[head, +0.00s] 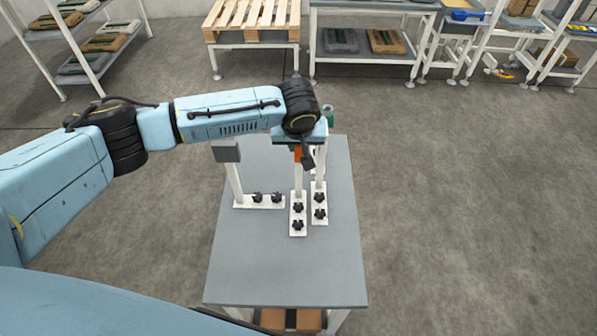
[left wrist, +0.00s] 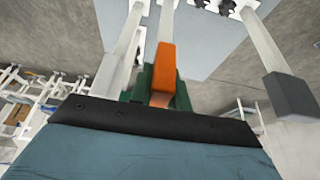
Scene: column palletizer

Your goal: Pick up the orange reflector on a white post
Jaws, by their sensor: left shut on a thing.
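The orange reflector (head: 298,154) shows just under my left gripper in the head view, on a white post (head: 298,178) that rises from a white base plate with black knobs. In the left wrist view the orange reflector (left wrist: 163,68) sits directly in front of the gripper body, its white post (left wrist: 167,22) running away from it. My left gripper (head: 302,150) is over the top of this post and shut on the reflector; its fingertips are mostly hidden by the wrist. My right gripper is in neither view.
A grey-headed post (head: 227,152) stands to the left, and it also shows in the left wrist view (left wrist: 290,93). A green-topped post (head: 328,115) stands close on the right. All stand on a grey table (head: 270,270); its front is clear. Shelves and a pallet (head: 250,20) are behind.

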